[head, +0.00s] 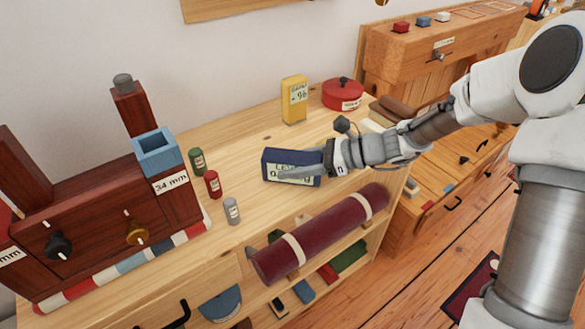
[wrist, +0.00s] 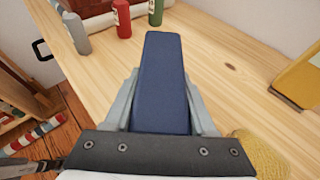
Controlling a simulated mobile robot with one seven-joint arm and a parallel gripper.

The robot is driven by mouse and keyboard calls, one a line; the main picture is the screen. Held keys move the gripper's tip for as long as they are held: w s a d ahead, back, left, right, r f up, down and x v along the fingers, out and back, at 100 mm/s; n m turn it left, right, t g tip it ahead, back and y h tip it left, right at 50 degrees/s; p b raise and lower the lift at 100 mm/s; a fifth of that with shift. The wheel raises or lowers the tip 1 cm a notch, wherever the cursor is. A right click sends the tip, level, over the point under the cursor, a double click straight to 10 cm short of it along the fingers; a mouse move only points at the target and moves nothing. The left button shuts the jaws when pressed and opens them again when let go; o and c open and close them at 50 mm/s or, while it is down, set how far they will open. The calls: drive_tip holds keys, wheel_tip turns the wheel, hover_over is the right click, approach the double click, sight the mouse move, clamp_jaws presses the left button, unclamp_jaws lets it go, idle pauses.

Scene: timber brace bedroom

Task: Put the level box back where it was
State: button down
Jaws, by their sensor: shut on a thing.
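A dark blue box (head: 282,156) with a white label is held over the light wood bench top. My gripper (head: 322,163) comes from the right and is shut on this box. In the wrist view, the box (wrist: 163,80) lies between the two grey fingers of my gripper (wrist: 163,92), pointing away from the palm. I cannot tell whether its underside touches the bench top (head: 262,126).
A yellow box (head: 294,98) and a red lidded pot (head: 342,94) stand at the back. Green (head: 197,161), red (head: 212,184) and grey (head: 231,211) small cylinders stand left of the blue box. A maroon roll (head: 322,232) lies along the front. Bench space behind the blue box is clear.

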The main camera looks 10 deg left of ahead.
drive_tip(key=shift+f, duration=0.15)
drive_tip(key=shift+c, duration=1.1)
unclamp_jaws()
